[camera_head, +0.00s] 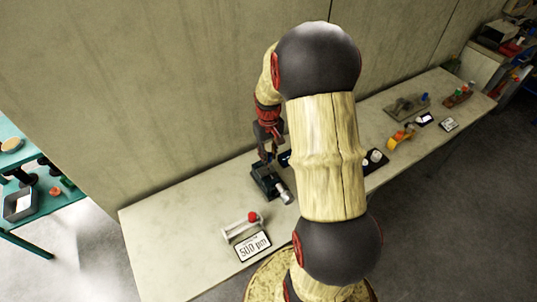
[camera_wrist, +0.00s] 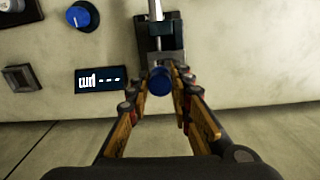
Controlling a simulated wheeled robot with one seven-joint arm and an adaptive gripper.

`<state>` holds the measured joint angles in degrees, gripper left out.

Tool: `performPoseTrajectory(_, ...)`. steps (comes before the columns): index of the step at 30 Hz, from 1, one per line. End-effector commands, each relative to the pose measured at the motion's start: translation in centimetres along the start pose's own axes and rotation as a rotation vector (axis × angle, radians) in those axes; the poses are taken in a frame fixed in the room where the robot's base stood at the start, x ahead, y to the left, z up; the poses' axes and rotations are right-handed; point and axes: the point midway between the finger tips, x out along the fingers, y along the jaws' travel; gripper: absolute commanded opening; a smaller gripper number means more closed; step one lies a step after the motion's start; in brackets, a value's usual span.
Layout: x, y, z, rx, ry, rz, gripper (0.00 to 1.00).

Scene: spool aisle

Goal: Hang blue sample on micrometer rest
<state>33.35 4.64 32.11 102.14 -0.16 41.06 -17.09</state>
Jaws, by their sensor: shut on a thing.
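The blue sample (camera_wrist: 160,81) shows as a round blue end between my fingertips in the wrist view. My gripper (camera_wrist: 168,72) is shut on it. In the head view my gripper (camera_head: 268,157) points down just above the micrometer rest (camera_head: 265,184), a dark block with a silver barrel (camera_head: 284,194). In the wrist view the micrometer rest (camera_wrist: 161,58) lies directly beyond the sample, with its metal spindle running upward. The sample overlaps the rest's near end; I cannot tell whether they touch. My fingers hide the sample in the head view.
A small stand (camera_head: 240,229) with a red piece and a 500 µm sign (camera_head: 253,246) stand at the front left of the bench (camera_head: 165,232). A display (camera_wrist: 100,79) and a blue knob (camera_wrist: 82,15) lie left in the wrist view. A wall rises behind the bench.

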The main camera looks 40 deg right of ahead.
Motion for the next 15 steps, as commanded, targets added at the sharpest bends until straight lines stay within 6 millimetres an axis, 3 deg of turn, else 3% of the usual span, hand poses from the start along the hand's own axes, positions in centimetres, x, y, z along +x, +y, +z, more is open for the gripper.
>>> performPoseTrajectory(15, 1.7, 0.0, 0.0, 0.0, -0.001, 0.0, 0.02)
